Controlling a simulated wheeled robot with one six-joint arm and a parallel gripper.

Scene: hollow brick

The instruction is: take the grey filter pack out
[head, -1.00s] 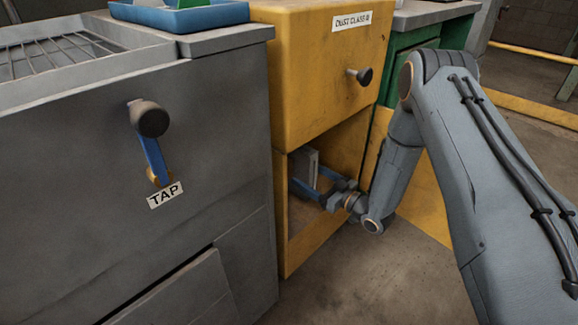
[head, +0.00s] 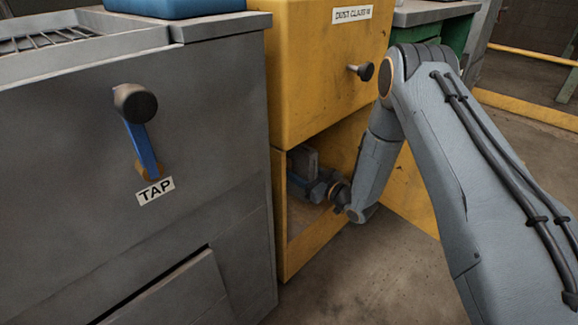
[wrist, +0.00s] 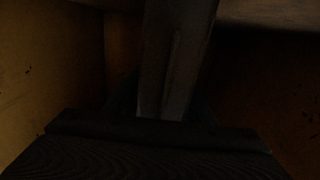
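The grey filter pack (head: 306,157) stands upright inside the open lower compartment of the yellow dust cabinet (head: 322,75). In the wrist view the pack (wrist: 175,60) is a dim grey slab in the middle, directly ahead of the dark gripper body. The far finger is mostly hidden, and the wrist view is too dark to show whether the fingers touch the pack.
The compartment's yellow walls stand close on both sides. A grey cabinet (head: 120,230) with a TAP lever (head: 142,140) is at the left. The floor (head: 370,265) in front is clear.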

